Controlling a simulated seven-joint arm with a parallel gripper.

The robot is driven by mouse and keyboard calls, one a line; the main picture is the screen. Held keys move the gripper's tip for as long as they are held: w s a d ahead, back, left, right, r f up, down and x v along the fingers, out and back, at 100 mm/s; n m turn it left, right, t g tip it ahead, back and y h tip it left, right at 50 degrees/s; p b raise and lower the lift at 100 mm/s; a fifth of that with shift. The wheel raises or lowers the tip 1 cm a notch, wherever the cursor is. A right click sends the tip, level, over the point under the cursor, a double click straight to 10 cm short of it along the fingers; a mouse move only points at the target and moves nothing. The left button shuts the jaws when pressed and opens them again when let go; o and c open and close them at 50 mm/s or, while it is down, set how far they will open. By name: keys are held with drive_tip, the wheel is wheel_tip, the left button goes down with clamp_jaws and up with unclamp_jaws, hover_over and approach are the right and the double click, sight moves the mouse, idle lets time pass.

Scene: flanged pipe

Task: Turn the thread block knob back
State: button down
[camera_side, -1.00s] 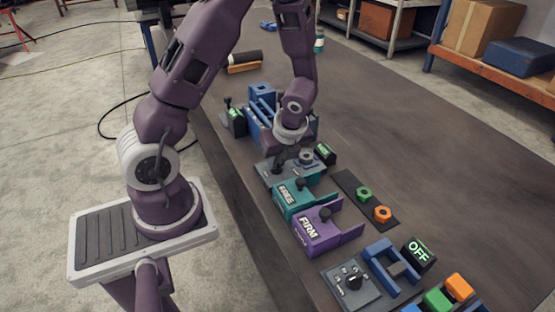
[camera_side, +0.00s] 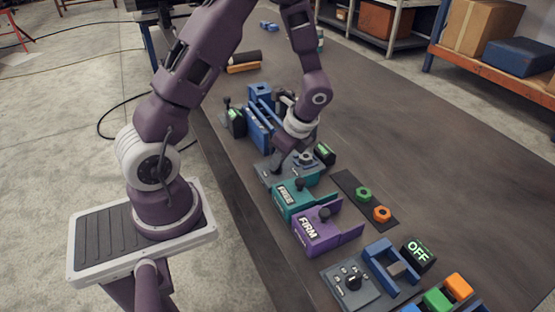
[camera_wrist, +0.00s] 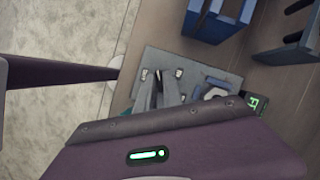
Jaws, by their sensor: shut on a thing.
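The thread block is a grey plate (camera_side: 268,180) near the table's near edge, with a round metal ring fitting (camera_side: 305,158) on it. It also shows in the wrist view as a grey plate (camera_wrist: 200,72) with small white-marked positions and a ring (camera_wrist: 214,92). My gripper (camera_side: 277,166) reaches down to the plate's left part, its fingers (camera_wrist: 160,88) shut on the knob. The knob itself is mostly hidden by the fingers, so its pointing direction cannot be told. A small black display (camera_side: 324,153) with green lit text stands behind the plate.
A teal FREE block (camera_side: 291,199) and a purple FIRM block (camera_side: 318,232) stand close in front. A blue fixture (camera_side: 261,122) stands behind. A dark strip with green (camera_side: 364,192) and orange (camera_side: 382,213) nuts lies right. The table's right side is clear.

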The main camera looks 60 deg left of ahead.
drive_tip(key=shift+w+n+g+h, duration=0.1)
drive_tip(key=shift+n+g+h, duration=0.35)
drive_tip(key=shift+n, duration=1.45)
drive_tip(key=c, duration=1.5)
unclamp_jaws()
drive_tip(key=shift+r, duration=0.1)
drive_tip(key=v, duration=0.6)
drive_tip(key=shift+w+a, duration=0.1)
drive_tip(key=shift+r, duration=0.45)
